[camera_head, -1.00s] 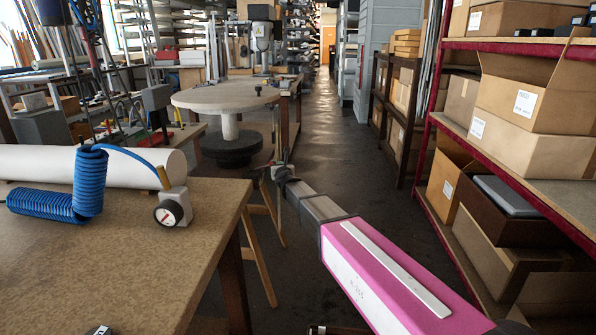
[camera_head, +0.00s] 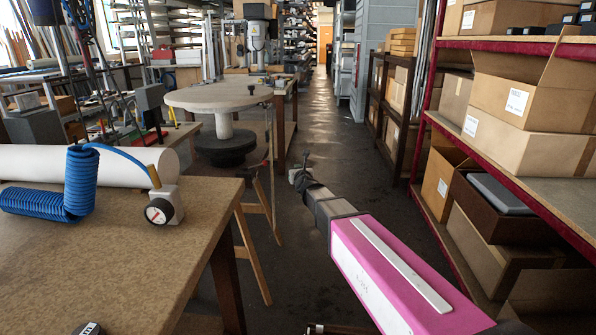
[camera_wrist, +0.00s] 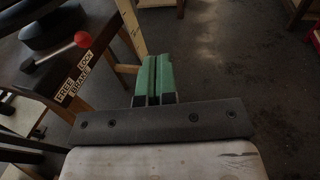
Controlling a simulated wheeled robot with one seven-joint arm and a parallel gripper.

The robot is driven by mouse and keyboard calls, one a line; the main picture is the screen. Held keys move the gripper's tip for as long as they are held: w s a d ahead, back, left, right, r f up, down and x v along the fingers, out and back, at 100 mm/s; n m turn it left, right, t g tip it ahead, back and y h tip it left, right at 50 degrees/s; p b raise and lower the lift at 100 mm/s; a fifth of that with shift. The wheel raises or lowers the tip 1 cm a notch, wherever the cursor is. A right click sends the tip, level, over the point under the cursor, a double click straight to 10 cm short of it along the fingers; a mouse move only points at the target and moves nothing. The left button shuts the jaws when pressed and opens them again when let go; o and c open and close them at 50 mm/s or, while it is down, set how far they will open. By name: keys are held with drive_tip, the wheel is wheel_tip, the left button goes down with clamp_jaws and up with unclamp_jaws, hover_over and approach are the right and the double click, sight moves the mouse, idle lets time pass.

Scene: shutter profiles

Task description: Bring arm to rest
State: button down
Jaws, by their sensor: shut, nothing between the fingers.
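My gripper (camera_head: 299,178) is at the end of my pink and grey arm, out over the aisle floor to the right of the near workbench. In the wrist view my gripper (camera_wrist: 154,82) shows two green finger pads pressed together with nothing between them. Beyond the fingers there are wooden legs and dark floor. The fingers look apart from everything around them, though how far they are from the wooden leg is hard to tell.
The near workbench (camera_head: 120,250) holds a blue coiled hose (camera_head: 80,185), a gauge (camera_head: 160,210) and a white roll (camera_head: 120,160). A red shelf rack (camera_head: 540,195) with cardboard boxes stands right. A lever with a red knob (camera_wrist: 83,39) shows left of my fingers. The aisle floor (camera_head: 330,130) is clear.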

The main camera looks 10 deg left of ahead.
drive_tip(key=shift+d, duration=0.15)
drive_tip(key=s+d+f+n+g+h, duration=0.1)
drive_tip(key=s+d+f+n+g, duration=0.3)
drive_tip(key=s+d+f+n, duration=0.35)
drive_tip(key=s+d+f+n+g+h, duration=0.1)
drive_tip(key=s+d+f+n+g, duration=0.3)
drive_tip(key=d+f+n, duration=0.45)
drive_tip(key=s+d+f+n+g+h, duration=0.1)
drive_tip(key=s+d+n+g, duration=0.3)
drive_tip(key=s+d+n, duration=0.4)
drive_tip(key=s+d+f+n+g+h, duration=0.2)
drive_tip(key=s+d+f+n+g, duration=0.2)
drive_tip(key=s+d+n, duration=0.4)
drive_tip(key=shift+s+d+f+h, duration=0.3)
drive_tip(key=shift+s+d, duration=0.5)
drive_tip(key=shift+s, duration=0.85)
